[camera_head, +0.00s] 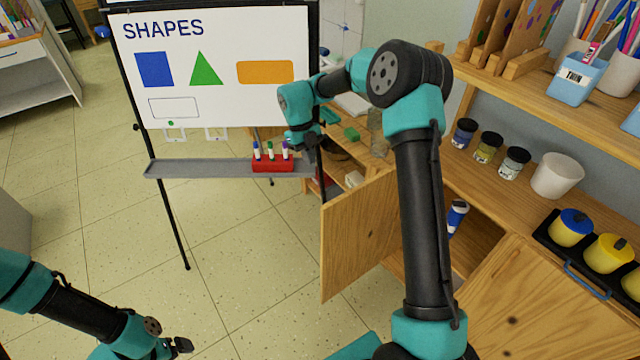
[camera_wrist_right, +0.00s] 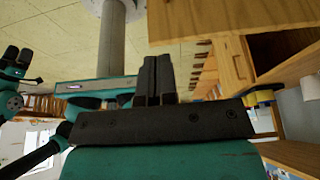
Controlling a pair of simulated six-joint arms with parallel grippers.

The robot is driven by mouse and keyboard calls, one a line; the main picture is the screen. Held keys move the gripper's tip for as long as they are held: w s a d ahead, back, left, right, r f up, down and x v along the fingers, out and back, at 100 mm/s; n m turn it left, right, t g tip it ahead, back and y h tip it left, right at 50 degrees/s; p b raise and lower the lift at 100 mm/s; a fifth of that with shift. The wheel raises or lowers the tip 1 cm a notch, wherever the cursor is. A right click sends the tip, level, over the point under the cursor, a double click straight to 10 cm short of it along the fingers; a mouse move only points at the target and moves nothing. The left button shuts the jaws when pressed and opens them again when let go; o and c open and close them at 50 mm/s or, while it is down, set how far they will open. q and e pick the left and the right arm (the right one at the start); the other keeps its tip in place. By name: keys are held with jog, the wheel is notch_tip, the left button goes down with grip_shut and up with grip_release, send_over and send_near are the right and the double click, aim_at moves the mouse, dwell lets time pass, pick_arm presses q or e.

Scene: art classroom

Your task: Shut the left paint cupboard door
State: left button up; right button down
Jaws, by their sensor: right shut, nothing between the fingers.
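The left paint cupboard door (camera_head: 358,238) is a plain wooden panel. It stands open, swung out from the cupboard front toward the whiteboard side. My right gripper (camera_head: 314,158) is beyond and above the door's upper left corner, pointing down near the pen tray; whether it touches the door I cannot tell. In the right wrist view its two dark fingers (camera_wrist_right: 153,78) are together with nothing between them, and a wooden panel (camera_wrist_right: 205,16) lies above right of them. My left gripper (camera_head: 180,346) is low at the left, away from the cupboard; its jaws are too unclear to read.
Another wooden cupboard door (camera_head: 545,315) shows at lower right. Paint jars (camera_head: 488,147), a white cup (camera_head: 557,176) and a tray of pots (camera_head: 590,275) stand on the cupboard top. The whiteboard's grey ledge (camera_head: 205,169) holds a red marker holder (camera_head: 272,165). The floor left of the door is clear.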

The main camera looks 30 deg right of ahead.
jog(key=s+d+f, duration=0.1)
jog(key=s+f, duration=0.6)
jog(key=f, duration=0.2)
jog(key=shift+s, duration=0.3)
jog(key=shift+f, duration=0.1)
